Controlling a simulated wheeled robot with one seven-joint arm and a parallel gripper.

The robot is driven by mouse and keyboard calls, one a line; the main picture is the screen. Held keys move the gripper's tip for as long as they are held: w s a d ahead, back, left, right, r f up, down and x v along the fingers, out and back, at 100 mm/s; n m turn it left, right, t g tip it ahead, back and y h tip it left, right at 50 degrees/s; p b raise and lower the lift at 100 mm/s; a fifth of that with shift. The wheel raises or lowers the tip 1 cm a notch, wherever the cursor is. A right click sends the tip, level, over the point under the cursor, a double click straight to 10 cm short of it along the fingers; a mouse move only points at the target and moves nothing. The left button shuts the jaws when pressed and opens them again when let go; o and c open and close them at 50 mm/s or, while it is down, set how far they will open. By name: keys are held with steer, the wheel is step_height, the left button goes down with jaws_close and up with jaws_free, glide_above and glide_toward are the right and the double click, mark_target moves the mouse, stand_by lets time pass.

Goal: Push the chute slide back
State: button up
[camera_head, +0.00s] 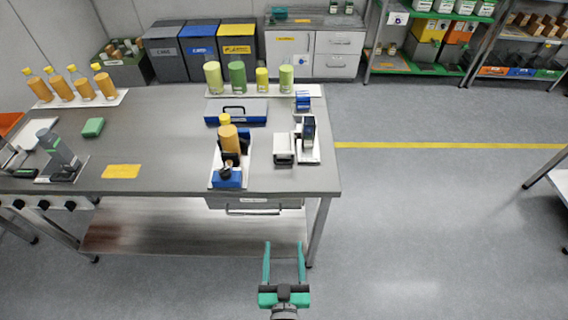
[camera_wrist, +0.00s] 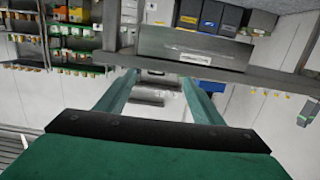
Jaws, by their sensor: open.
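My gripper (camera_head: 284,246) is open and empty in the head view, in front of the workbench (camera_head: 160,150) and below its top, over the floor. Its two green fingers also show in the wrist view (camera_wrist: 160,82), apart with nothing between them. A small filling device with a blue part (camera_head: 228,178) stands near the bench's front right, with an amber bottle (camera_head: 229,140) with a yellow cap on it. Beside it on the right is a white and dark device (camera_head: 309,142). I cannot tell for sure which part is the chute slide. My gripper touches neither device.
A drawer (camera_head: 253,204) hangs under the bench's right front; a labelled grey front (camera_wrist: 195,52) shows in the wrist view. A blue case (camera_head: 237,112), several green bottles (camera_head: 238,76) and amber bottles (camera_head: 82,84) stand on the bench.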

steer(key=t, duration=0.1)
glide_toward(282, 156)
steer(key=w, duration=0.6)
steer(key=shift+w+d+r, duration=0.2)
steer(key=shift+w, duration=0.05)
steer(key=c, duration=1.2)
steer(key=shift+w, duration=1.75)
steer(key=shift+s+a, duration=0.1)
steer(key=shift+a, duration=0.05)
steer(key=o, duration=1.2)
steer(key=shift+s, duration=0.1)
